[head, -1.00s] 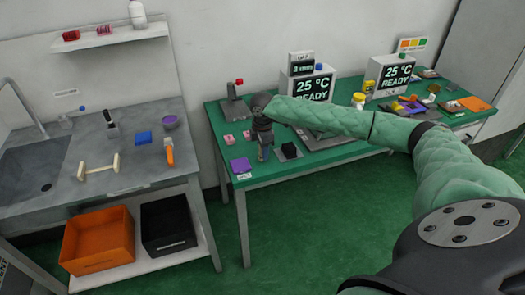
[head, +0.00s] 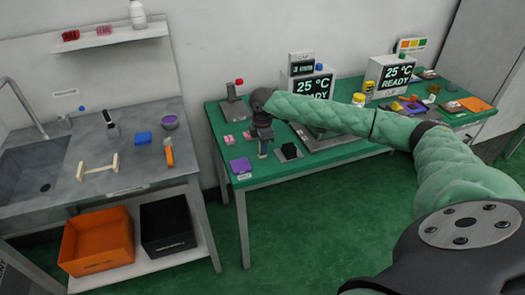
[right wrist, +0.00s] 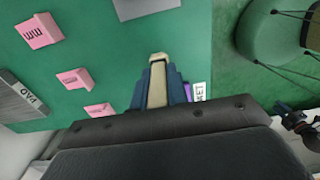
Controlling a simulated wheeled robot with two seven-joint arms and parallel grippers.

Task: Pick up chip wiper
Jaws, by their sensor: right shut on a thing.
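My right gripper (head: 262,146) is over the left end of the green table, between the purple pad and the black hexagonal piece. It points down and is shut on a slim cream-coloured piece, which I take to be the chip wiper (right wrist: 158,82). In the right wrist view the dark blue fingers (right wrist: 160,90) stand on both sides of it. In the head view the wiper (head: 263,153) shows only as a small pale bit under the fingers. I cannot tell whether it touches the table.
The purple pad (head: 240,165), pink blocks (head: 228,140) and black hexagonal piece (head: 290,151) lie close around the gripper on the green table. A grey stand (head: 234,108) is behind. A grey sink bench (head: 110,160) stands left across a gap.

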